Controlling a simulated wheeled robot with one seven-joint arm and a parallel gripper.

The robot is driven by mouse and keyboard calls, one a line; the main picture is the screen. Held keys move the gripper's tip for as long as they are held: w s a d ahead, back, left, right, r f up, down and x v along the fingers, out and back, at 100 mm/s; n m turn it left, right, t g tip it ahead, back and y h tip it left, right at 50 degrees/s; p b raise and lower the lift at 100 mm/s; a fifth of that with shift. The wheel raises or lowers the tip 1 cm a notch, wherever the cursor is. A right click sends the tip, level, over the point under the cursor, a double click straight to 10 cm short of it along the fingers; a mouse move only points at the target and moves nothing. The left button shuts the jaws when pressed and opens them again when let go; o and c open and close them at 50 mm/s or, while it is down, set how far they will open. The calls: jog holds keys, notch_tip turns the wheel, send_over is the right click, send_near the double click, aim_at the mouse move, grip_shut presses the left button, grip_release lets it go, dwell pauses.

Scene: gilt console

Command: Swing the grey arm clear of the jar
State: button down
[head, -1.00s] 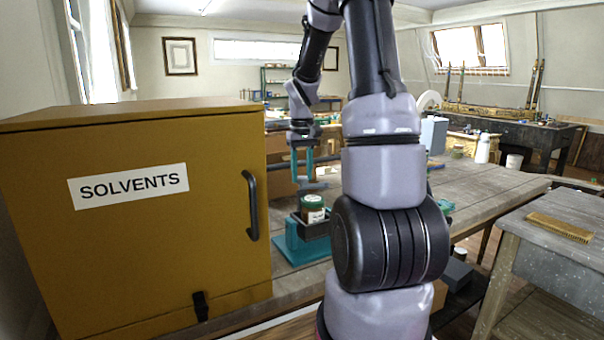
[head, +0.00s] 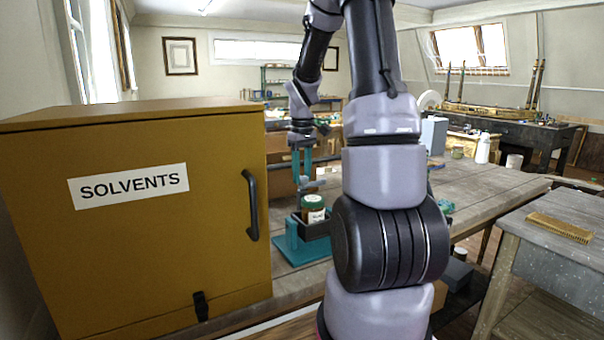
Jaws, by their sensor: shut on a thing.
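My gripper (head: 302,178) points down with its teal fingers above and slightly left of the jar. It is shut on the grey arm (head: 314,184), a small pale piece at the fingertips. My own arm hides whatever lies further right. The jar (head: 313,211) has a green lid and a pale label. It stands upright in a dark holder on a teal base (head: 300,252) with a short teal post at its left. The grey arm appears just above the lid; I cannot tell how much of it overlaps the jar.
A yellow solvents cabinet (head: 130,245) with a black handle fills the left, close to the teal base. The wooden bench (head: 485,187) extends right behind my arm. A brush (head: 560,227) lies on a grey table at the right. A white bottle (head: 483,149) stands further back.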

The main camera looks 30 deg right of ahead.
aim_at(302, 177)
jog(key=shift+c, duration=2.2)
grip_release()
notch_tip(302, 177, up, 11)
jog(key=shift+f, duration=0.1)
